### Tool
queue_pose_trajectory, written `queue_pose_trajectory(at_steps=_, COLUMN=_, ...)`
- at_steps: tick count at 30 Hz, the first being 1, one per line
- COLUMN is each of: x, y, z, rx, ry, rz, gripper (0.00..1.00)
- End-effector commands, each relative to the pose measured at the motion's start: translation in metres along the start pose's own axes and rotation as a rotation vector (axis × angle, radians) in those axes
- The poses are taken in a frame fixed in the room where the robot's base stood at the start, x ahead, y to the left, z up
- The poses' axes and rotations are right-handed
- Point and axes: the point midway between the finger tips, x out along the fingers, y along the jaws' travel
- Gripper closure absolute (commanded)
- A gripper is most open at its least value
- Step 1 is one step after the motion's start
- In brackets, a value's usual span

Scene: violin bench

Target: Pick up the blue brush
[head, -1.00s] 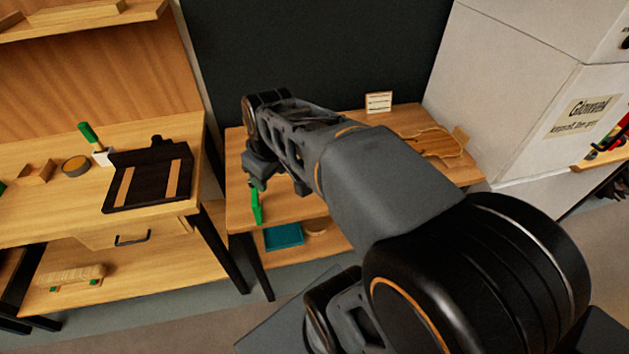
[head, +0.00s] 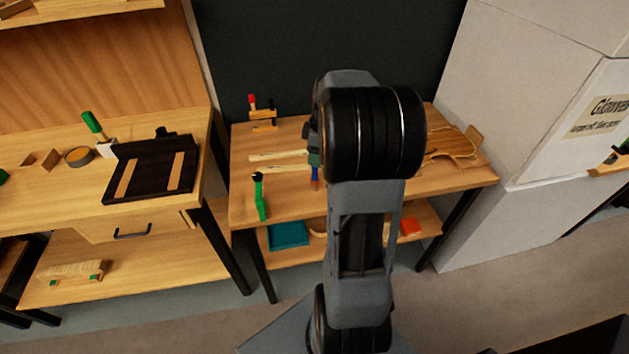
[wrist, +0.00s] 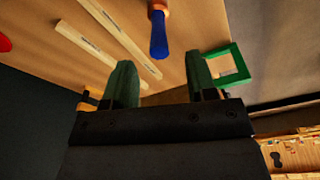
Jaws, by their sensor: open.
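The blue brush (head: 315,178) lies on the wooden table (head: 243,209), partly hidden by my arm in the head view. In the wrist view, the brush (wrist: 160,38) shows a blue end pointing toward my gripper and a red-orange part cut off by the top edge. My gripper (wrist: 160,78) is open and empty, with its two green fingers apart. The brush's blue end lies between the lines of the fingers, just ahead of the tips in the picture. In the head view my gripper is mostly hidden behind my arm.
Two pale wooden strips (head: 278,161) lie left of the brush. A green item (head: 262,201) with a dark top is at the table's front left. A red-handled clamp (head: 262,112) stands at the back. A bench with a black tray-like fixture (head: 150,171) is further left.

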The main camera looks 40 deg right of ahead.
Motion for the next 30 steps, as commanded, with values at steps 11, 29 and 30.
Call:
queue_pose_trajectory(at_steps=11, x=0.031, y=0.000, z=0.000, rx=-0.001, ry=-0.001, rz=-0.003, gripper=0.48)
queue_pose_trajectory(at_steps=29, x=0.062, y=0.001, z=0.000, rx=-0.001, ry=0.000, rz=0.002, gripper=0.52)
queue_pose_trajectory(at_steps=30, x=0.062, y=0.001, z=0.000, rx=-0.001, ry=0.000, rz=0.002, gripper=0.56)
